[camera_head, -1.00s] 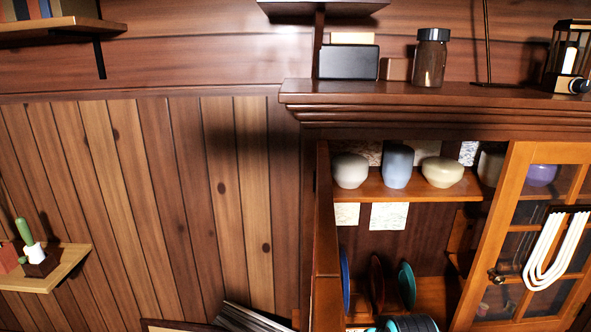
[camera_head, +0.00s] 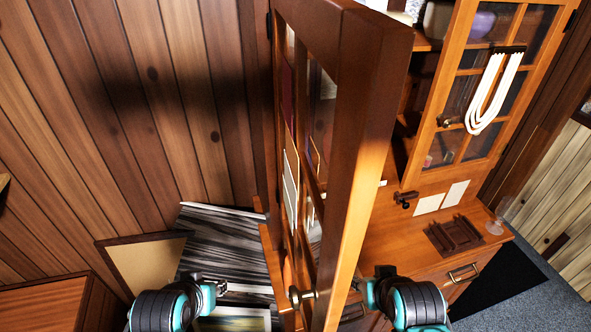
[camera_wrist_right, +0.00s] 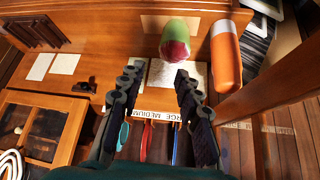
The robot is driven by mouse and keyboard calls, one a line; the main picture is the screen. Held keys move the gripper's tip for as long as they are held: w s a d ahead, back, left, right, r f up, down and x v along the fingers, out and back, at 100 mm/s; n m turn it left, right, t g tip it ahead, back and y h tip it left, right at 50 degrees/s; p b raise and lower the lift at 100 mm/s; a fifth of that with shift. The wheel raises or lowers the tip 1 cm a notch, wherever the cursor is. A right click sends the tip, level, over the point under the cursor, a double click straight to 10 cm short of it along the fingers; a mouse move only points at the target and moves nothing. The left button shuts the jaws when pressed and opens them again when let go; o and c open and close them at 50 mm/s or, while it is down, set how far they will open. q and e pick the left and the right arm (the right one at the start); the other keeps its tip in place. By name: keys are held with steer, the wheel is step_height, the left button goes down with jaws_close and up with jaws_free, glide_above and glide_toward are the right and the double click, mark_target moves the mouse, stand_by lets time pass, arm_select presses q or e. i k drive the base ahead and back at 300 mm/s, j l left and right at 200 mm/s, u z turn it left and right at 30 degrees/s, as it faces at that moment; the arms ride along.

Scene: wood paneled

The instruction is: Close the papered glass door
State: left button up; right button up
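The papered glass door (camera_head: 358,120) stands swung open in the middle of the head view, seen nearly edge-on. Sheets of paper (camera_head: 291,185) show at its panes. A round knob (camera_head: 301,296) sits low on its edge. My left gripper (camera_head: 215,288) is low in the head view, left of the door; its fingers are too unclear to read. My right gripper (camera_head: 368,287) is just right of the door, on the cabinet side. In the right wrist view my right gripper (camera_wrist_right: 156,74) has its fingers apart with nothing between them. Whether it touches the door is unclear.
The other glass door (camera_head: 428,120), with white strands (camera_head: 490,95) hanging on it, is at the right. The cabinet counter (camera_head: 385,235) holds a dark wooden rack (camera_head: 453,236) and a clear glass (camera_head: 500,215). A framed board (camera_head: 145,262) leans at the left.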

mark_target(367, 53)
steer(key=k+j+z, duration=0.6)
steer(key=k+j+u, duration=0.2)
steer(key=j, duration=0.5)
steer(key=i+j+u, duration=0.1)
